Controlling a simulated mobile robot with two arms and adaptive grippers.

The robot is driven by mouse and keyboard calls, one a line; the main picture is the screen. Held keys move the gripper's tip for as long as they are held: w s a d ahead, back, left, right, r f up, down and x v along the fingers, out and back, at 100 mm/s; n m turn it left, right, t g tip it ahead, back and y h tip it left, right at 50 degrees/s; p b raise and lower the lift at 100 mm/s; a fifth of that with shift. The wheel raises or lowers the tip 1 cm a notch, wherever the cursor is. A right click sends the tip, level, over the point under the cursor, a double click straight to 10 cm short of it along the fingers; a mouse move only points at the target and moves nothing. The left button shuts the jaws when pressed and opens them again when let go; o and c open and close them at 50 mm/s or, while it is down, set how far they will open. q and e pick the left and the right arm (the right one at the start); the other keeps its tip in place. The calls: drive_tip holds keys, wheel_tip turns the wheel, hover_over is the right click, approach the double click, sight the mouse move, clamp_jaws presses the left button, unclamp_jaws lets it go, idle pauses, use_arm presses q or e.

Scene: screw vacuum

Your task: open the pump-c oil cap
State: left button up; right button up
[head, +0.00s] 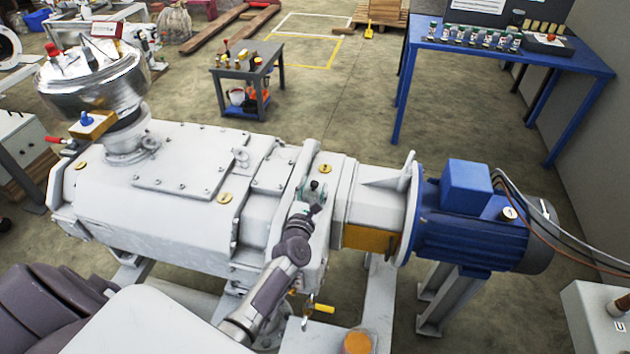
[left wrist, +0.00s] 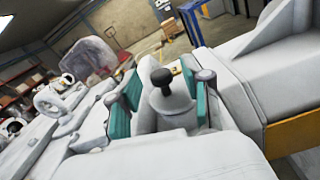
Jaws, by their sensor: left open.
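The large white pump (head: 180,165) runs across the head view. A small black-topped knob (head: 314,185) stands on its top near the right end; it appears to be the oil cap, though no label is readable. In the left wrist view the black knob (left wrist: 162,80) tops a grey cone-shaped stem. My left gripper (head: 312,190) reaches over it from the front, open. Its teal finger pads (left wrist: 120,115) stand on both sides of the knob with gaps visible. The base of the stem is partly hidden. My right gripper is in neither view.
Brass discs (head: 325,168) sit on the pump top, one just behind the knob. A blue motor (head: 470,225) is to the right, a silver dome (head: 95,80) to the left. A blue table (head: 590,62) and a small cart (head: 270,60) stand behind, with open floor between.

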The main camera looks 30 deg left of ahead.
use_arm(q)
drive_tip(key=shift+x, duration=1.1)
clamp_jaws()
